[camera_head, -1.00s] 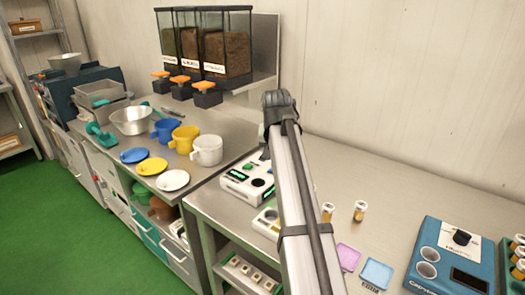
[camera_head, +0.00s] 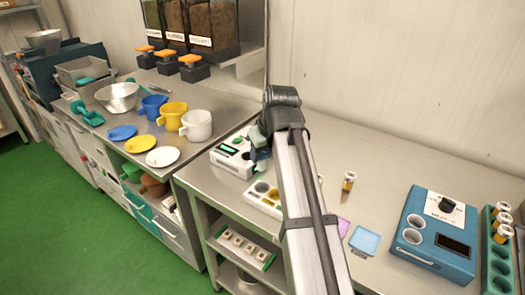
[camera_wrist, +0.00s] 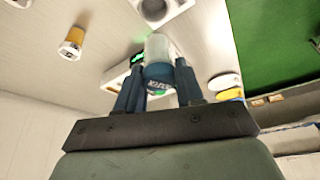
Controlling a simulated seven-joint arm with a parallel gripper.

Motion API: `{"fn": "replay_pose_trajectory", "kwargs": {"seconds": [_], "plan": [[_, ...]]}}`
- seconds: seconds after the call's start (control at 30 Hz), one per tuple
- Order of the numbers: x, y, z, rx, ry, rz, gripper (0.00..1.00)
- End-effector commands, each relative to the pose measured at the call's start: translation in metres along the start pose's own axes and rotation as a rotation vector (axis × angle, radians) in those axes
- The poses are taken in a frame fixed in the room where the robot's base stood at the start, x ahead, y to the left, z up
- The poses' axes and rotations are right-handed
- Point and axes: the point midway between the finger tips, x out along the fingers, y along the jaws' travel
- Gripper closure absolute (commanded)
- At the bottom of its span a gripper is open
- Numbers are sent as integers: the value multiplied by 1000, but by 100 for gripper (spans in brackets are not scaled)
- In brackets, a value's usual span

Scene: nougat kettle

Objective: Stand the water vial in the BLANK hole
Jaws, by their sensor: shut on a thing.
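My gripper (camera_wrist: 158,88) is shut on the water vial (camera_wrist: 159,52), a pale, clear vial with a dark blue labelled end, seen between the fingers in the wrist view. In the head view my gripper (camera_head: 259,152) is mostly hidden behind my arm, beside the white meter (camera_head: 228,158) with a dark green-lit display. In the wrist view the vial appears in front of that meter (camera_wrist: 113,76), apart from it as far as I can tell. A white block with round holes and a yellow part (camera_head: 263,193) stands nearer the front edge. No BLANK label is readable.
An amber vial with a white cap (camera_head: 348,181) stands on the bench. A blue device (camera_head: 437,238) with two round wells and a green rack (camera_head: 500,255) holding amber vials stand at right. Cups and plates occupy the left counter.

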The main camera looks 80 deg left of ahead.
Motion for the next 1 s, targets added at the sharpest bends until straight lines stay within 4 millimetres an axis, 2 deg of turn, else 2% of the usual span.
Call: {"fn": "replay_pose_trajectory", "kwargs": {"seconds": [1.0], "plan": [[66, 0, 28, 3, -1, 0, 93]]}}
